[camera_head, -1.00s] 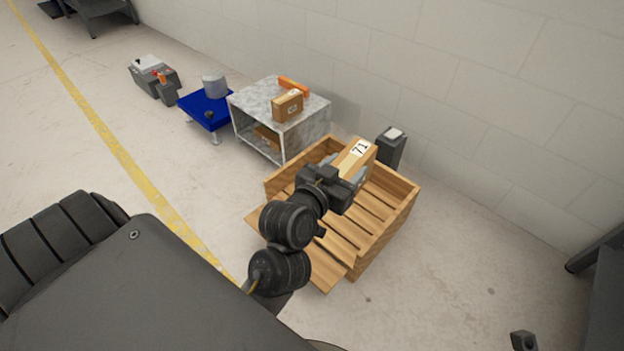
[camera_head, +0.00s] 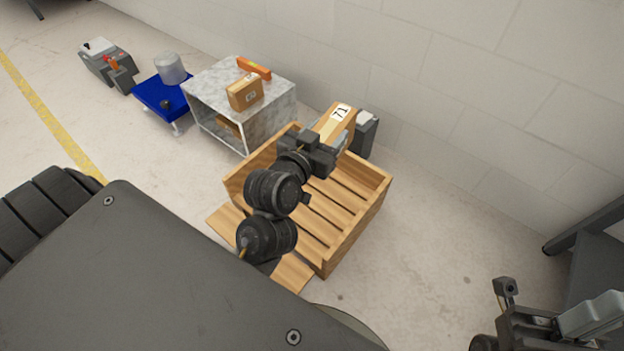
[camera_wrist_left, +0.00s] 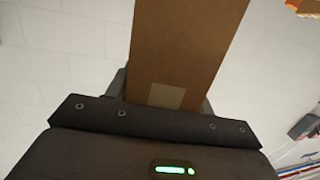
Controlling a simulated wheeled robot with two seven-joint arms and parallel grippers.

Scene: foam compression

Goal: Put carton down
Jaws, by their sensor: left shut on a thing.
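The carton (camera_head: 335,122) is a tan box with a white "71" label on its top. My left gripper (camera_head: 330,143) is shut on it and holds it at the far end of a wooden slatted crate (camera_head: 371,197). The arm covers part of the crate, and I cannot tell whether the carton touches it. In the left wrist view the carton (camera_wrist_left: 180,50) stands between the fingers as a plain brown face with a paler patch. My right gripper (camera_head: 590,318) shows partly at the lower right, and its jaw opening is unclear.
A grey marbled shelf table (camera_head: 212,88) beside the crate bears another carton (camera_head: 245,92) and an orange item (camera_head: 254,68). A blue platform (camera_head: 163,97) stands left of it. Floor right of the crate is clear.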

